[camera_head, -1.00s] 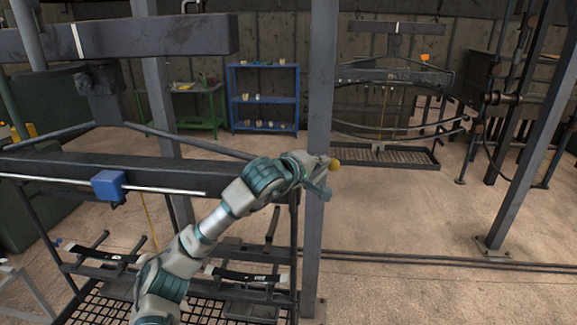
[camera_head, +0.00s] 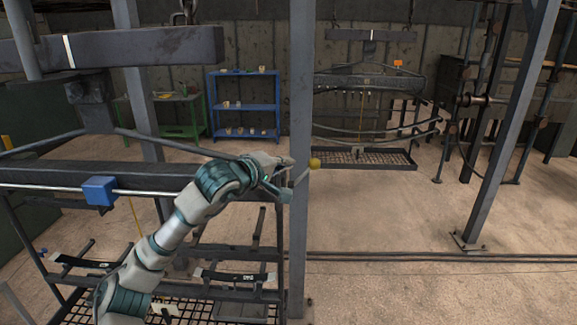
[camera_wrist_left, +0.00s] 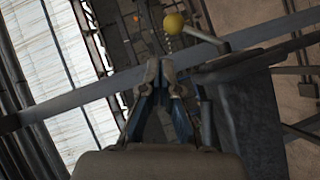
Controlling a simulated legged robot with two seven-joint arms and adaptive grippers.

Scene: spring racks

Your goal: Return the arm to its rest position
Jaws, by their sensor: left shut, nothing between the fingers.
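My left arm rises from the bottom left in the head view, in front of the dark rack. Its left gripper (camera_head: 287,178) is beside the grey upright post, just left of a yellow ball knob (camera_head: 314,164) on a thin lever. A gap shows between gripper and knob. In the left wrist view, the fingers (camera_wrist_left: 160,68) come together at the tips with nothing between them. The yellow knob (camera_wrist_left: 174,23) sits beyond them, apart from the fingertips. My right gripper is not in view.
A dark spring rack (camera_head: 110,184) with a blue block (camera_head: 99,190) on its rod stands close around my arm. The grey post (camera_head: 300,230) stands right beside my gripper. A blue shelf (camera_head: 244,103) and a second rack (camera_head: 365,160) are farther back. Open floor (camera_head: 380,220) lies to the right.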

